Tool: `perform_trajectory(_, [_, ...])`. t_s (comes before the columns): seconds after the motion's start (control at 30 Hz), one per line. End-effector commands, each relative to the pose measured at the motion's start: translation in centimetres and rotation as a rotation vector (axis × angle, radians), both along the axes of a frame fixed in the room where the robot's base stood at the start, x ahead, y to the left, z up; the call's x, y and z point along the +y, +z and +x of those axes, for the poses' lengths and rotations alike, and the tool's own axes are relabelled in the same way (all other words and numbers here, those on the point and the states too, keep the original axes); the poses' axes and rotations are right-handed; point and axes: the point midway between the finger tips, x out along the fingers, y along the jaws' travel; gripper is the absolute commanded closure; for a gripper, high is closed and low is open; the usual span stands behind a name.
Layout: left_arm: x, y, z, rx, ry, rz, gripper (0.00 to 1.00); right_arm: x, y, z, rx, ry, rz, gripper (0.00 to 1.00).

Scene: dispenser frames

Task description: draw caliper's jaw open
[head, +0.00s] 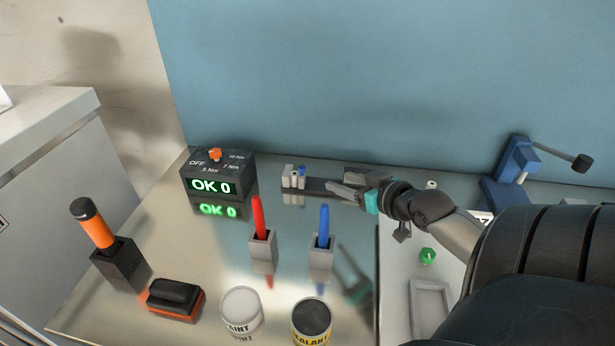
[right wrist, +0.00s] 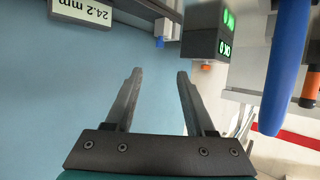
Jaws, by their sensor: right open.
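The caliper (head: 318,187) lies along the back of the bench, a dark bar with pale upright jaws and a small blue part at its left end. In the right wrist view its readout (right wrist: 82,13) appears upside down and says 24.2 mm; the jaw end with the blue part (right wrist: 160,41) is at the top. My right gripper (head: 335,190) is open and empty, reaching in from the right in front of the caliper's bar, partly hiding it. In the right wrist view its two fingers (right wrist: 158,75) are apart with nothing between them. My left gripper is not in view.
A torque box (head: 218,172) reading OK 0 stands left of the caliper. Red (head: 258,217) and blue (head: 324,225) pens stand upright in holders in front. Paint (head: 241,310) and sealant (head: 312,318) cans are nearer. A blue vise-like device (head: 515,165) stands at right.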

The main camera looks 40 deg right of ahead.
Motion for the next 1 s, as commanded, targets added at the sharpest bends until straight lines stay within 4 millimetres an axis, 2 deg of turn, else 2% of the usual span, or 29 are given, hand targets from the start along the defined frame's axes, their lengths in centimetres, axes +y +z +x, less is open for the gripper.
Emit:
perform_trajectory(0.27, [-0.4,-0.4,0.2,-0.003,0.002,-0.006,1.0,-0.2,-0.7,1.9,-0.003,0.0,-0.001,0.45])
perform_trajectory(0.47, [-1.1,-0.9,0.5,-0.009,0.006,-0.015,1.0,-0.5,-1.7,4.3,-0.003,0.0,0.0,0.45])
perform_trajectory(1.0, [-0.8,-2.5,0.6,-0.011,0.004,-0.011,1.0,-1.2,-4.4,10.6,-0.001,-0.001,0.0,0.45])
